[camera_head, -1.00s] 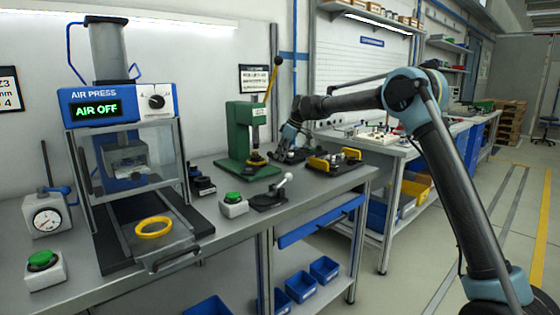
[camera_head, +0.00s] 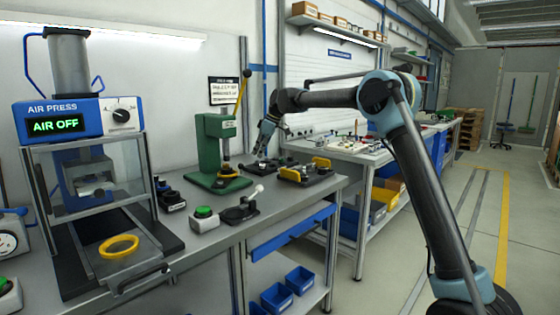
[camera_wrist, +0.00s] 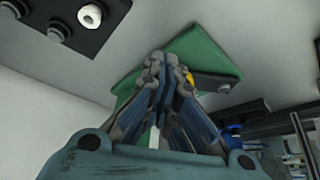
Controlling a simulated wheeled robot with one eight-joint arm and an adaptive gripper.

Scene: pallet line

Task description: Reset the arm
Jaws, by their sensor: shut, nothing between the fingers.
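My gripper (camera_head: 262,153) hangs at the end of my arm over the back of the bench, just right of the green hand press (camera_head: 214,150). Its fingers are together with nothing between them. In the wrist view my gripper (camera_wrist: 160,62) fills the middle, its closed fingers in front of the press's green base (camera_wrist: 205,50). From these views I cannot tell how far the fingertips are from the bench top. My arm reaches in from the right side of the head view.
The air press (camera_head: 62,118) reads AIR OFF, with a yellow ring (camera_head: 118,247) on its tray. A green button box (camera_head: 205,219), a small lever fixture (camera_head: 240,210) and a fixture with yellow blocks (camera_head: 306,172) stand on the bench. Open floor lies to the right.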

